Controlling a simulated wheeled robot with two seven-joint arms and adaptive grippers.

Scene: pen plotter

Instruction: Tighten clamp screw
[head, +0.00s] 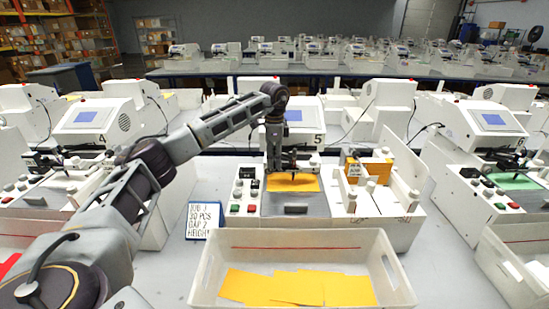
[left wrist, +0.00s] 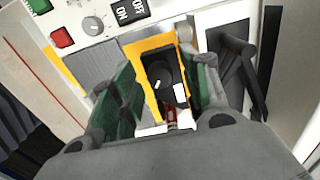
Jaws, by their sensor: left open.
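My left gripper (head: 274,160) reaches down over the pen plotter marked 5 (head: 300,137). In the left wrist view its two green-padded fingers (left wrist: 163,88) stand apart, open. Between and beyond them is a black pen carriage (left wrist: 158,66) with a dark round part and small white pieces. A red and white part, perhaps the pen (left wrist: 171,117), shows close to the palm. I cannot clearly single out the clamp screw. Finger contact with the carriage cannot be told. A yellow sheet (head: 292,183) lies under the carriage. My right gripper is not in view.
A white tray with yellow sheets (head: 210,266) stands in front. A job sign (head: 205,220) stands left of the plotter's buttons (head: 236,208). A holder with yellow cards (head: 367,170) is at right. Similar plotters flank this one.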

